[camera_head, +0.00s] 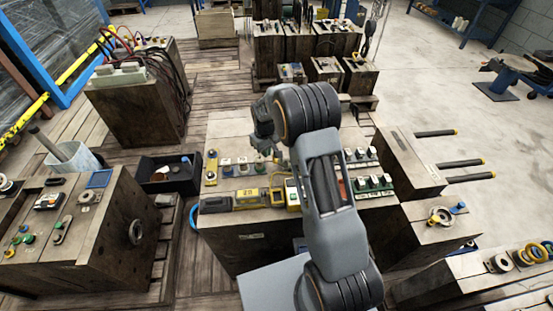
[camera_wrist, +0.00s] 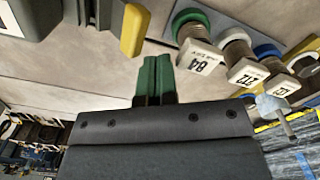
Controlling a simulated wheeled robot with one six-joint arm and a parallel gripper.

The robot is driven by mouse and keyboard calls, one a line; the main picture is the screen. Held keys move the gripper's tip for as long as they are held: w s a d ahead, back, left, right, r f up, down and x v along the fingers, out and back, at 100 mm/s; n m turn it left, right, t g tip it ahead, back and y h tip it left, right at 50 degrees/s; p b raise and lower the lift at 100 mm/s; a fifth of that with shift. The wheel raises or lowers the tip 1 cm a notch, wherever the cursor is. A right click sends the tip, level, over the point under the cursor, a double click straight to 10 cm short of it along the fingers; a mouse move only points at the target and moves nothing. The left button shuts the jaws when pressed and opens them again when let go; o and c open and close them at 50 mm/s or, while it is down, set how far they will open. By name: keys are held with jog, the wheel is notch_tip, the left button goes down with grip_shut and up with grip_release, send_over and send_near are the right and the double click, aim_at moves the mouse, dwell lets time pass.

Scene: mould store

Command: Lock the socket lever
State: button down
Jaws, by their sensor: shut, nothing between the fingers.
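My gripper (camera_wrist: 155,78) shows in the wrist view as two green fingers pressed together, with nothing between them. A yellow lever-like part (camera_wrist: 134,30) stands just beyond the fingertips, up and left of them, beside dark grey ribbed parts; I cannot tell for sure that it is the socket lever, nor whether it is locked. The fingers look apart from it. In the head view my gripper (camera_head: 267,150) is over the middle workbench, partly hidden by my arm. A grey and yellow housing (camera_head: 247,197) sits on the front edge of that bench, and my arm hides things to its right.
Numbered plugs with green (camera_wrist: 190,22), white and blue collars stand close to the right of my fingers. In the head view a row of small plugs (camera_head: 241,166) lies behind the housing. A black bin (camera_head: 168,173) stands left of the bench. Dark rods (camera_head: 460,163) jut out at right.

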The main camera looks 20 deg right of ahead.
jog(key=shift+s+d+r, duration=0.1)
jog(key=shift+d, duration=0.3)
jog(key=shift+s+d, duration=0.1)
jog(key=shift+d, duration=0.45)
jog(key=shift+d+r, duration=0.1)
jog(key=shift+s+d+r, duration=0.1)
jog(key=shift+d+r, duration=0.05)
jog(key=shift+d, duration=0.25)
dwell(0.5)
jog(key=shift+d+r, duration=0.15)
jog(key=shift+d, duration=0.2)
jog(key=shift+a, duration=0.1)
jog(key=shift+a+r+p, duration=0.25)
jog(key=shift+a+p, duration=0.15)
jog(key=shift+a, duration=0.1)
notch_tip(320, 180, up, 7)
jog(key=p, duration=0.4)
